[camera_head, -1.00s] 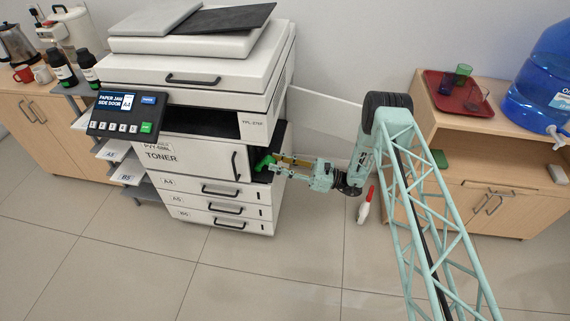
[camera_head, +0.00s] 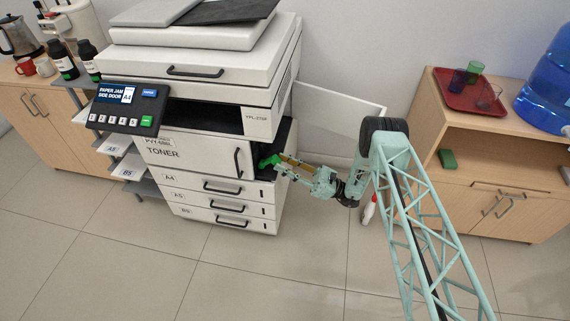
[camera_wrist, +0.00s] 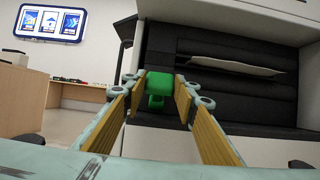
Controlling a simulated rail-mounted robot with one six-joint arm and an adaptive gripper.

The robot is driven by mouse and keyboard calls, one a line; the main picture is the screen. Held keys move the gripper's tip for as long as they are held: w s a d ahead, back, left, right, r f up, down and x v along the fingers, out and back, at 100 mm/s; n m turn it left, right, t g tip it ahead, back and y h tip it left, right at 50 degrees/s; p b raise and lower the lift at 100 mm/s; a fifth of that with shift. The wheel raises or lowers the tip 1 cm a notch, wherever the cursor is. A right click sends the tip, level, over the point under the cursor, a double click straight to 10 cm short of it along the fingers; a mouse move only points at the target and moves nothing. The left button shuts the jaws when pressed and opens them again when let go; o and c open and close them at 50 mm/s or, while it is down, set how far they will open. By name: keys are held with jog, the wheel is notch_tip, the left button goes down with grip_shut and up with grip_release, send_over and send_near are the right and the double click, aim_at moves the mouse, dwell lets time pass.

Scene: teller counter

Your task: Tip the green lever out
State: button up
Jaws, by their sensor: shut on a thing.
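The green lever (camera_head: 270,161) sits at the side opening of the printer (camera_head: 205,115), at the right side of its body. My gripper (camera_head: 285,164) reaches in from the right and is shut on the lever. In the wrist view the lever (camera_wrist: 158,88) is a green block between the tips of my two yellow-padded fingers (camera_wrist: 160,95). The black inside of the side opening (camera_wrist: 225,85) lies behind it, with a pale sheet (camera_wrist: 230,64) across the dark rollers. The lever's base is partly hidden.
The open white side door (camera_head: 340,95) stands out behind my arm. A wooden cabinet (camera_head: 500,135) with a red tray (camera_head: 469,95) stands to the right. A red-and-white bottle (camera_head: 369,210) is on the floor near my arm. The floor in front is clear.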

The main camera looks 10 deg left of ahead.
jog(key=o, duration=0.9)
jog(key=shift+v, duration=5.95)
